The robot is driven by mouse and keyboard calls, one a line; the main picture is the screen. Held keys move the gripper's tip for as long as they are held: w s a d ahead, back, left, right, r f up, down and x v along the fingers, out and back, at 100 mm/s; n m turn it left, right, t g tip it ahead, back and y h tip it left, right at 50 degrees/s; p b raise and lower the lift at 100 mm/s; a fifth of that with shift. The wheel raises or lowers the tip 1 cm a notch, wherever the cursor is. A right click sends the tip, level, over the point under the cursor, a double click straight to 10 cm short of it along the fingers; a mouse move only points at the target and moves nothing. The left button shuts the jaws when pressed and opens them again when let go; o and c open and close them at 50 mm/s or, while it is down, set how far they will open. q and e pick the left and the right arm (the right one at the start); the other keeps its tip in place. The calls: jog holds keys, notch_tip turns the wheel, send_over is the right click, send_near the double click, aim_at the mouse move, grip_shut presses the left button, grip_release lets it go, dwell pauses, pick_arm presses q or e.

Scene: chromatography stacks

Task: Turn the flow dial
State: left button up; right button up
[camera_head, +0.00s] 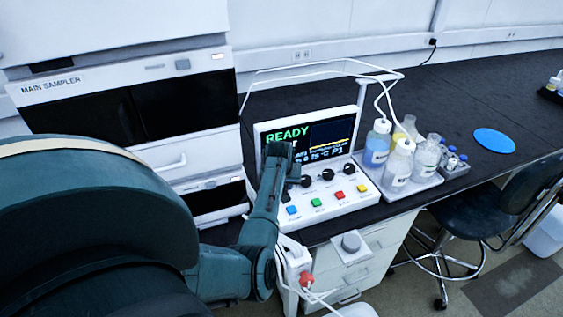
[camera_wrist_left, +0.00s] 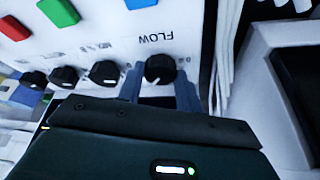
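The flow dial (camera_wrist_left: 159,69) is a round black knob beside the printed word FLOW on the white control panel (camera_wrist_left: 105,15). In the left wrist view my left gripper (camera_wrist_left: 160,77) has one blue-grey finger on each side of the dial, with narrow gaps between the fingers and the knob. It looks open around the dial. In the head view my left gripper (camera_head: 286,165) is at the left end of the knob row on the control unit (camera_head: 335,200) and hides the flow dial. My right gripper is not in view.
Several other black knobs (camera_head: 327,174) and coloured buttons (camera_head: 315,202) share the panel. A READY screen (camera_head: 325,130) rises behind them. A tray of bottles (camera_head: 397,166) stands close to the right. White tubes arch above. The sampler stack (camera_head: 130,105) is at left.

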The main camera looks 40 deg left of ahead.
pick_arm(q)
jog(key=o, duration=0.4)
jog(key=shift+o, duration=0.2)
jog(key=v, duration=1.3)
jog(key=shift+s, duration=0.15)
